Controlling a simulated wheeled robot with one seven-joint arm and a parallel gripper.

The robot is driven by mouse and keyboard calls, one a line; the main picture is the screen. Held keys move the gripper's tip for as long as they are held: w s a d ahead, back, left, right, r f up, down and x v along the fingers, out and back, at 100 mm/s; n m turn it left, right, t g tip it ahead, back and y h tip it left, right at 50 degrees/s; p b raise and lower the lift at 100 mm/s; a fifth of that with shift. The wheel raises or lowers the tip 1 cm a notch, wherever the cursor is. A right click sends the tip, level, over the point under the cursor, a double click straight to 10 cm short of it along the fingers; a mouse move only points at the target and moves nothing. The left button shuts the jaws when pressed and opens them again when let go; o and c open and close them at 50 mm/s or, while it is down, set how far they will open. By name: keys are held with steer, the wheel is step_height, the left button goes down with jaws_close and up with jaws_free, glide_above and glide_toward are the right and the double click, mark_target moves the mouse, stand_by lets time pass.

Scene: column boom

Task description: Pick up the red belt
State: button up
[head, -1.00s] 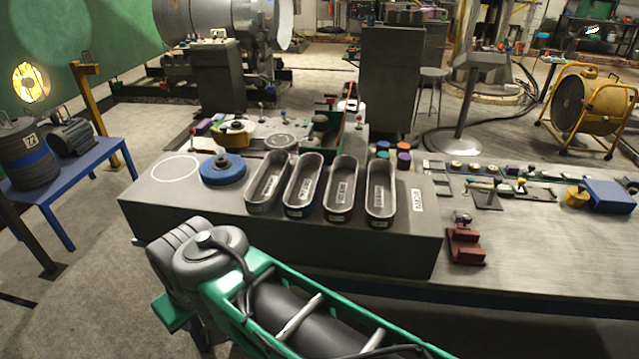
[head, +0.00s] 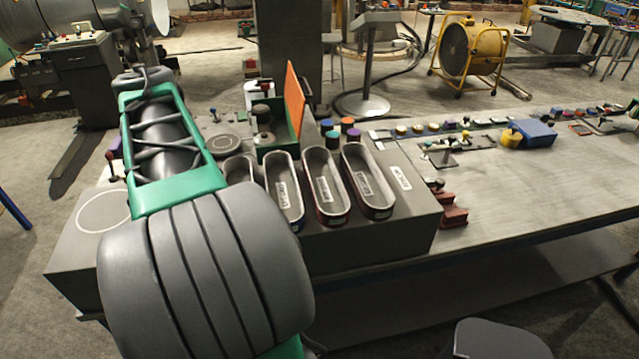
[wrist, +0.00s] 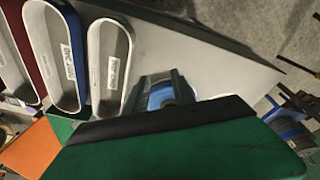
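I cannot pick out a red belt in either view. My gripper (wrist: 161,92) shows in the wrist view, its two dark fingers apart. A blue roll (wrist: 160,97) shows between and beyond them; I cannot tell whether they touch it. In the head view my arm covers that spot and hides the gripper. Oval trays with labels stand in a row on the grey block (head: 400,215). One tray (head: 325,188) has a dark red outer wall. It also shows at the left of the wrist view (wrist: 28,52).
A green box with a raised orange panel (head: 295,98) stands behind the trays. Small coloured caps (head: 347,124) sit to its right. A red block (head: 453,212) and a blue box (head: 533,133) are on the long table (head: 540,185), whose right part has free room.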

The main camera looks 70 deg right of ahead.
steer(key=s+d+m, duration=0.2)
steer(key=s+d, duration=0.4)
steer(key=d, duration=0.5)
steer(key=m+g+y, duration=0.1)
steer(key=m+g, duration=0.1)
steer(key=m, duration=0.2)
glide_above(339, 177)
steer(key=shift+f, duration=0.65)
step_height(339, 177, down, 7)
steer(key=shift+s+p, duration=0.1)
steer(key=shift+p, duration=0.5)
steer(key=shift+f, duration=0.3)
jaws_close()
